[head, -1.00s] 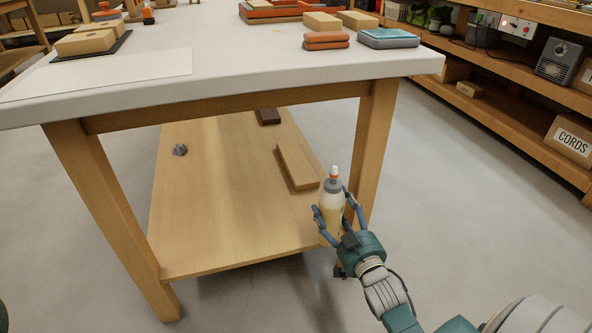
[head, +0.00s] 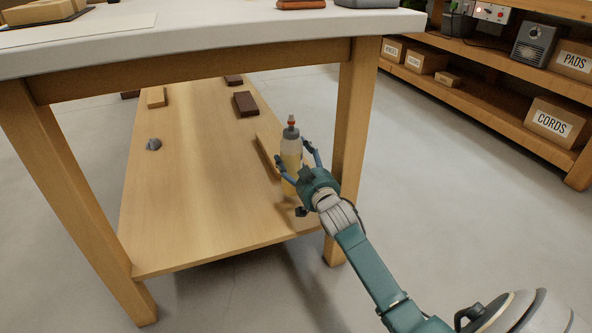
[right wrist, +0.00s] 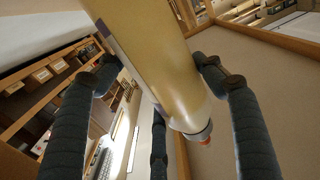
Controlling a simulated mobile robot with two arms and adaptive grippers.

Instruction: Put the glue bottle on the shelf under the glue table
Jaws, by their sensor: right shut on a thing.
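The glue bottle (head: 291,150) is upright, pale yellow with a grey upper part and a red-and-white tip. My right gripper (head: 298,165) is shut on it, at the right side of the wooden shelf (head: 190,190) under the table (head: 200,40). In the right wrist view the bottle (right wrist: 160,65) fills the middle between the gripper's fingers (right wrist: 155,85). The bottle's base is partly hidden by the gripper, so I cannot tell whether it touches the shelf. My left gripper is not in view.
A wooden plank (head: 268,152) lies on the shelf right beside the bottle. Dark brown blocks (head: 246,104), a light block (head: 156,97) and a small grey piece (head: 153,144) lie farther back and left. The right table leg (head: 352,140) stands close to my gripper. The shelf's front middle is clear.

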